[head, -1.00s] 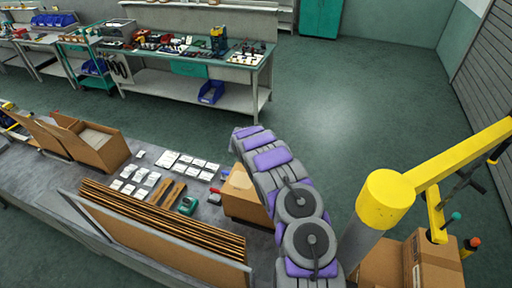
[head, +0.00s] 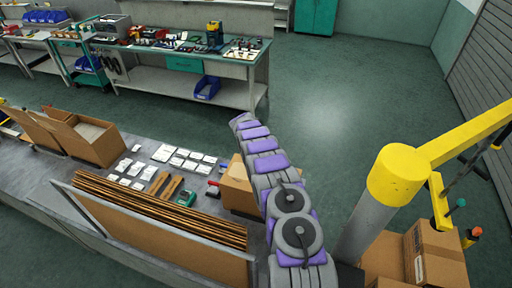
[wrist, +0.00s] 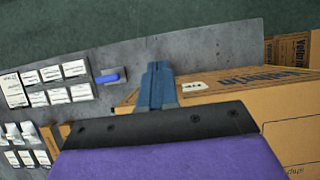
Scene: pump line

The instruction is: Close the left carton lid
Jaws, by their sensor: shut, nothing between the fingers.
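The left carton (head: 98,142) stands on the bench at the left in the head view. It is open at the top, and its brown lid (head: 42,130) stands up and leans out to the left. A second carton (head: 236,190) is partly hidden behind my arm. A carton with printed lettering (wrist: 230,88) fills the right of the wrist view, beneath my gripper. My gripper (wrist: 157,68) shows there with its blue-grey fingers together and nothing between them. In the head view my gripper is hidden by my arm, well to the right of the left carton.
White packets (head: 180,155) and a blue-handled tool (wrist: 107,77) lie on the bench (head: 60,178). A rack of brown sheets (head: 160,215) stands along the front. A yellow-topped post (head: 397,175) and more cartons (head: 435,250) are at the right.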

